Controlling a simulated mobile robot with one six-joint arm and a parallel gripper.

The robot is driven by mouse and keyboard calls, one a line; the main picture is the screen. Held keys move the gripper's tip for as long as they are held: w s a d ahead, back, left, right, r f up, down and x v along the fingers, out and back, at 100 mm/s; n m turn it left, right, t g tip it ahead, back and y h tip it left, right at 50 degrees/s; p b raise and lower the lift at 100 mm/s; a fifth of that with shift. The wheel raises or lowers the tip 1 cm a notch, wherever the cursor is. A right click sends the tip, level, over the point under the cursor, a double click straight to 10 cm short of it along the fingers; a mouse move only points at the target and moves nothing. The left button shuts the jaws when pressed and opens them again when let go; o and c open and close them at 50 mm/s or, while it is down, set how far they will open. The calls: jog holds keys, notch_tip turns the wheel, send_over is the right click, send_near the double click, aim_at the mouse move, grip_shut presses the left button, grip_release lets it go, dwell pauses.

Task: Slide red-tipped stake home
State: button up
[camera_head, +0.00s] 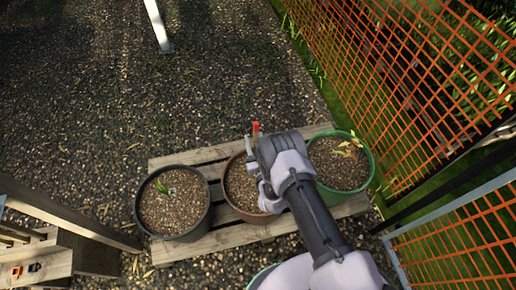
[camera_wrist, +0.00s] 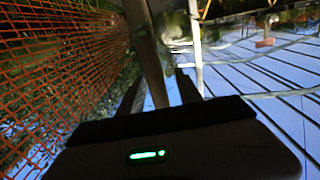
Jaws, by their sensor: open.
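The red tip of the stake (camera_head: 256,127) shows in the head view just above my gripper (camera_head: 250,150), over the brown middle pot (camera_head: 236,207). My gripper's body hides most of the stake below the tip, so I cannot tell whether it stands in the soil. In the wrist view my gripper (camera_wrist: 159,92) is open, its two dark fingers apart. A brown upright shaft (camera_wrist: 150,55) shows between them; I cannot tell whether it is the stake or whether it touches a finger.
A black pot (camera_head: 206,222) with a small plant stands left of the brown pot, and a green pot (camera_head: 371,160) stands right. All rest on a wooden pallet (camera_head: 190,157). Orange mesh fence (camera_head: 400,70) closes the right side. Gravel (camera_head: 90,100) lies open at upper left.

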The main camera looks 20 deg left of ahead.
jog(key=p+v, duration=1)
jog(key=v, duration=0.6)
jog(key=shift+s, duration=0.4)
jog(key=shift+d, duration=0.15)
